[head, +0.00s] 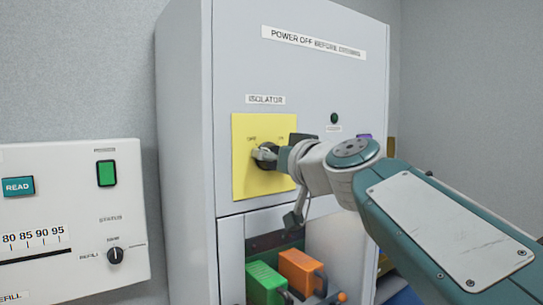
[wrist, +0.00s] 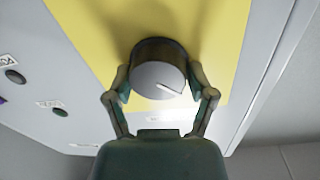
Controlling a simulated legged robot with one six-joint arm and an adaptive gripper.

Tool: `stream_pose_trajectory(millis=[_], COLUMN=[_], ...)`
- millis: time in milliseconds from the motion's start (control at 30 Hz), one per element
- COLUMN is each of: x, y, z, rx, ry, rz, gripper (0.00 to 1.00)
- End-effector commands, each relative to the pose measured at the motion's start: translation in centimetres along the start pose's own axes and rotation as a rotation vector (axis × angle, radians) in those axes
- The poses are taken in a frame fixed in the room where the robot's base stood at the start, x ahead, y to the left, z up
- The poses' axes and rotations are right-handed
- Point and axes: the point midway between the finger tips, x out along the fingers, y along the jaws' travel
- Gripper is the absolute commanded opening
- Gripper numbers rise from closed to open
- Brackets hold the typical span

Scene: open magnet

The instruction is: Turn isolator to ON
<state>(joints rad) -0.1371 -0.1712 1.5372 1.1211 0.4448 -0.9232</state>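The isolator is a grey round knob with a dark base on a yellow plate (head: 245,180), under an "ISOLATOR" label (head: 265,99). In the head view the knob (head: 265,154) is partly hidden by my gripper, which reaches it from the right. Small marks sit above it on the plate, too small to read surely. In the wrist view the knob (wrist: 158,78) is between the two fingers of my gripper (wrist: 160,88), one on each side, and they appear to touch its sides. A thin pointer line on its face runs toward the lower right of that view.
The cabinet (head: 183,150) has an open lower bay with a green block (head: 265,283) and an orange block (head: 300,270). A white panel (head: 70,225) with a READ button and a dial stands at left. A small dark green round part (head: 334,118) is right of the plate.

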Motion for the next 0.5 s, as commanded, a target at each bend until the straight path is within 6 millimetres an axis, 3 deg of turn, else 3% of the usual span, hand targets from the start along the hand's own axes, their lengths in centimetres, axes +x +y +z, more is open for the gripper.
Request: stream_pose_trajectory(millis=[500], x=[0.01], y=[-0.10], z=[-0.01], rx=[0.050], ry=[-0.003], rz=[-0.002], gripper=[0.17])
